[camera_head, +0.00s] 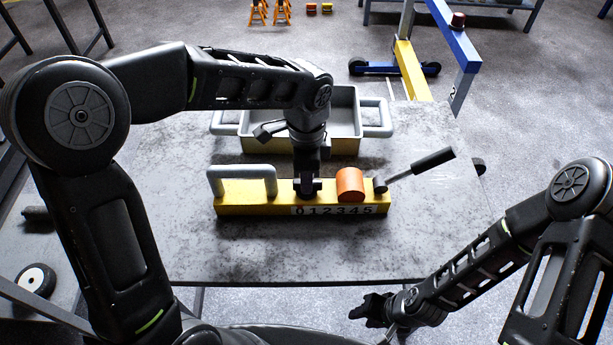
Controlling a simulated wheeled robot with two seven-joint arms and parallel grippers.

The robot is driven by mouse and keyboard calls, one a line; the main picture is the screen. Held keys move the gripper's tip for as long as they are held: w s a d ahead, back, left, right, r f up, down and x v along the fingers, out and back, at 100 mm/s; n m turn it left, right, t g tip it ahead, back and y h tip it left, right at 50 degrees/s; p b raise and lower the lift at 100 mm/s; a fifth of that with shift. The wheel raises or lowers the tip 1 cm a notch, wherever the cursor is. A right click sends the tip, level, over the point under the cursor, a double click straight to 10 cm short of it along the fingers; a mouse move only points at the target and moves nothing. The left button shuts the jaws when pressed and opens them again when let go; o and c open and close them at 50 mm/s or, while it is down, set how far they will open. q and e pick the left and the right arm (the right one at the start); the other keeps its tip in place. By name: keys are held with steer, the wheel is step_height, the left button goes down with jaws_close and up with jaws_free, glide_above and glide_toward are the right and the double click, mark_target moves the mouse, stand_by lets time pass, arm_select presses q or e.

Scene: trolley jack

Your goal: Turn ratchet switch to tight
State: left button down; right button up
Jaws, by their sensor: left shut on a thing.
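A yellow bar (240,208) with a grey loop handle (242,173), the digits 0 to 5 on its front and an orange cylinder (350,184) lies on the table. A lever with a black grip (433,161) slants up to the right from its right end. My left gripper (308,187) points down onto the bar, left of the orange cylinder. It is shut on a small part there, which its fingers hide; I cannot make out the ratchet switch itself. My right gripper (368,311) is low in front of the table, away from the bar, its fingers unclear.
A grey tray (341,98) with side handles stands behind the bar, partly behind my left arm. The worn grey table (430,240) is clear in front of the bar. A blue and yellow frame (413,69) stands beyond the table, with orange stands (259,12) farther back.

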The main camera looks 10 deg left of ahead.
arm_select(q)
steer(key=c, duration=1.4)
jaws_free()
steer(key=shift+r, duration=3.9)
